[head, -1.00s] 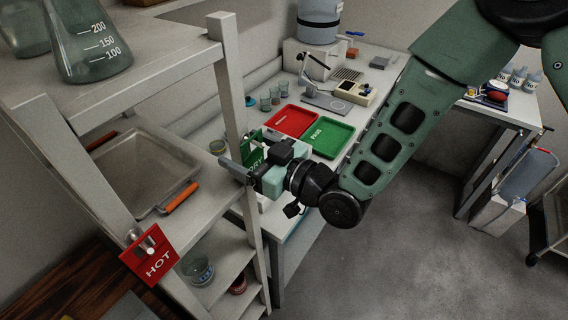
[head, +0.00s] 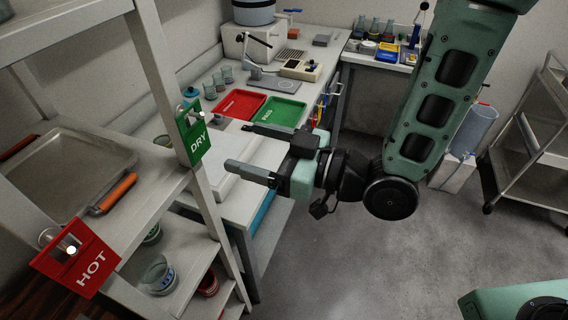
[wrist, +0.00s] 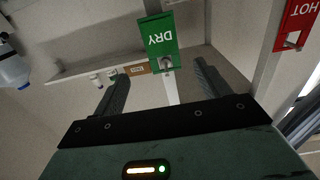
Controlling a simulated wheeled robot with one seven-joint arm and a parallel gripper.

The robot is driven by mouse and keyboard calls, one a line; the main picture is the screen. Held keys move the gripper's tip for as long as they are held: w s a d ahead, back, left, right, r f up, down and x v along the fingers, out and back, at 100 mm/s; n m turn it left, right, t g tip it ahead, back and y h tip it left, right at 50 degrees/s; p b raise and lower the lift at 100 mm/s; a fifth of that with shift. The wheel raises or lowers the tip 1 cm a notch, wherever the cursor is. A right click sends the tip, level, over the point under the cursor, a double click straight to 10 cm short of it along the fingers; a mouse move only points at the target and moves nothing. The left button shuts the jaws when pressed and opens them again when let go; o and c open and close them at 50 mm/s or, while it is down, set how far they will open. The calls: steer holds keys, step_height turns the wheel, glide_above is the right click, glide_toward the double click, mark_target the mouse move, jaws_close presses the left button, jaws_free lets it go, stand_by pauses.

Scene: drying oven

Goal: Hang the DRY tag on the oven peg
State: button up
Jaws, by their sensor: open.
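The green DRY tag (head: 194,137) hangs on a small peg on the front post of the shelf rack in the head view. It hangs upright with a slight tilt, its lettering facing out. In the wrist view the tag (wrist: 158,38) appears upside down, with the round peg end showing at its hole. My gripper (head: 240,147) is open and empty, to the right of the tag and apart from it. In the wrist view the two spread fingers (wrist: 160,72) have the tag beyond the gap between them.
A red HOT tag (head: 77,258) hangs on another post at the lower left. A metal tray (head: 62,170) with orange handles lies on the rack shelf. Red (head: 239,104) and green (head: 280,112) trays lie on the bench behind my gripper. Open floor (head: 350,265) lies to the right.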

steer(key=shift+d+r+p, duration=0.15)
steer(key=shift+r+p, duration=0.1)
steer(key=shift+p, duration=0.85)
steer(key=shift+f+p+v, duration=0.1)
steer(key=shift+p+v, duration=0.95)
steer(key=shift+p, duration=0.5)
steer(key=shift+f+p+v, duration=0.15)
steer(key=shift+p+v, duration=0.95)
steer(key=shift+p, duration=0.45)
